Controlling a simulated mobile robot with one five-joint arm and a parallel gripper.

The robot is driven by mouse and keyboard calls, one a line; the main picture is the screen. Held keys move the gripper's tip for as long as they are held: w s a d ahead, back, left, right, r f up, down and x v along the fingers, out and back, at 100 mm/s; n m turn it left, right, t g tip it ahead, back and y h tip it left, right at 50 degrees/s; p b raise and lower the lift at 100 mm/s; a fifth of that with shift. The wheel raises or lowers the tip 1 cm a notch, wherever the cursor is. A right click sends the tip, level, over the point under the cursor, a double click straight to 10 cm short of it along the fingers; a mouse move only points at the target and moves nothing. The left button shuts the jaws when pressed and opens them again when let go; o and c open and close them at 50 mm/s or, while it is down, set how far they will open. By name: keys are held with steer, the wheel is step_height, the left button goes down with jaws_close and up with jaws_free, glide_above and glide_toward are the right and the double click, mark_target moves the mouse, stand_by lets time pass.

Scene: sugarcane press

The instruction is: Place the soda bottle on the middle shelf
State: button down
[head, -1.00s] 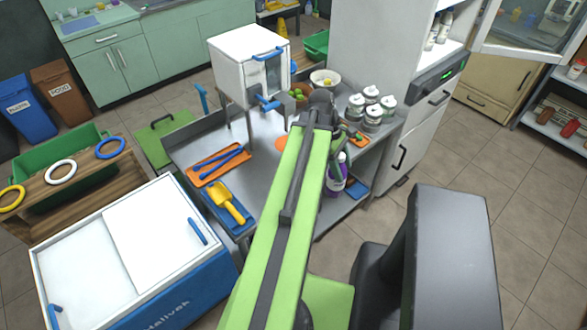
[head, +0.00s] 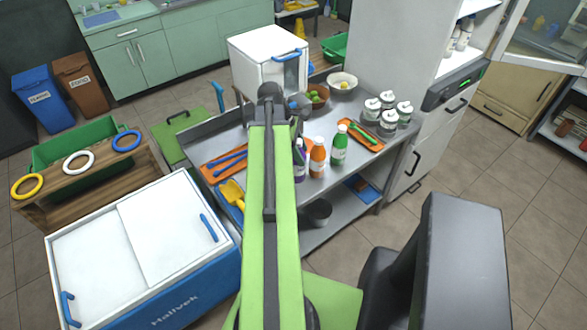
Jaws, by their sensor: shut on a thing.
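The purple soda bottle (head: 299,160) shows just right of my green arm in the head view, its left side hidden by the arm. My gripper (head: 297,131) is mostly hidden behind the arm and is shut on the bottle near its top. The bottle is upright beside an orange bottle (head: 317,157) and a green bottle (head: 339,146). I cannot tell if it touches the steel table (head: 345,163). A lower shelf (head: 337,219) shows under the table. The tall white cabinet (head: 400,55) has shelves with white bottles; which shelf is the middle one is unclear.
A dark pot (head: 318,212) and a blue item (head: 362,187) are on the lower shelf.

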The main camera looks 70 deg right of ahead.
steer(key=w, duration=0.1)
steer(key=w+f+b, duration=0.1)
steer(key=w+f, duration=0.1)
steer(key=w, duration=0.1)
steer(key=shift+d+f, duration=0.2)
steer(key=shift+d, duration=0.15)
step_height(320, 180, down, 4)
steer(key=b, duration=0.4)
steer(key=shift+f+b, duration=0.15)
steer(key=shift+b, duration=0.15)
steer(key=shift+r, duration=0.2)
steer(key=shift+f, duration=0.15)
steer(key=c, duration=0.6)
jaws_free()
